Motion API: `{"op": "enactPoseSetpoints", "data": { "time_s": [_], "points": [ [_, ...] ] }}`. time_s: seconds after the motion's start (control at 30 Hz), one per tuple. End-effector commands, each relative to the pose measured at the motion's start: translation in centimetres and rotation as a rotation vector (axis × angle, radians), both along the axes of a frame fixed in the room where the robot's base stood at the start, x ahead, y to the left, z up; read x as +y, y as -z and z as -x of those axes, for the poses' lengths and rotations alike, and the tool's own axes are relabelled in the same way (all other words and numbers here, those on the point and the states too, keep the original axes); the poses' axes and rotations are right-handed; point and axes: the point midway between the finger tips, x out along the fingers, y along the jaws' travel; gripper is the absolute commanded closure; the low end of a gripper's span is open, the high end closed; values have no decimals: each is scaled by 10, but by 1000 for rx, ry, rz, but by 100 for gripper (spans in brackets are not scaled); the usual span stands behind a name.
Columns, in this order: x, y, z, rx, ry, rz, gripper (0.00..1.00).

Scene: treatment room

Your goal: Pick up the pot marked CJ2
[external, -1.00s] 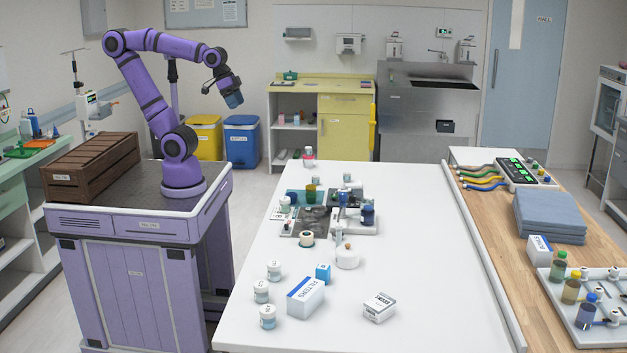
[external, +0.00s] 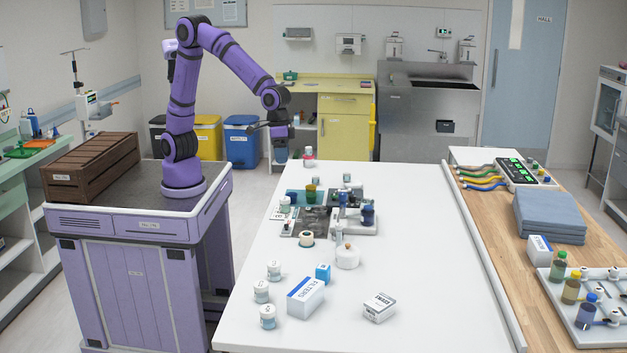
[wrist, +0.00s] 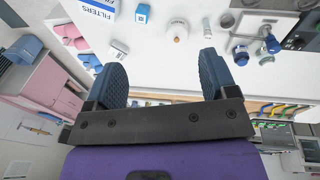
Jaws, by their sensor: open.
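Several small white pots with labels stand on the white table. Three are at its front left: one (external: 274,270), another just in front (external: 261,291), and a third nearest the camera (external: 268,317). Others stand further back, including one with a pink band (external: 308,157) at the far left edge. The labels are too small to read, so I cannot tell which is CJ2. My gripper (external: 281,154) is open and empty, pointing down above the table's far left edge area. In the wrist view its blue fingers (wrist: 160,78) are apart with nothing between them.
The white table (external: 400,260) also holds a FILTERS box (external: 305,297), a blue cube (external: 323,273), a white carton (external: 379,308), a round white container (external: 347,257) and a cluttered tray area. Its right part is clear. A wooden crate (external: 92,168) sits beside my arm.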

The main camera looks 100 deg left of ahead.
Motion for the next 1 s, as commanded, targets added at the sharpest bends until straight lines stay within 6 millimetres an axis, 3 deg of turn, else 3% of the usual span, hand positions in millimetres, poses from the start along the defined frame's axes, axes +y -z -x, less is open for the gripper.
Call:
{"op": "enactPoseSetpoints", "data": {
  "time_s": [0.03, 0.27, 0.6, 0.8, 1.0],
  "points": [
    [-21, 17, -4, 17, 4, -10, 21],
    [-102, 86, -10, 66, -11, -44, 21],
    [-208, 204, 15, 109, -27, -113, 21],
    [-239, 246, 31, 115, -33, -137, 21],
    [-245, 262, 35, 117, -35, -144, 21]
  ]
}}
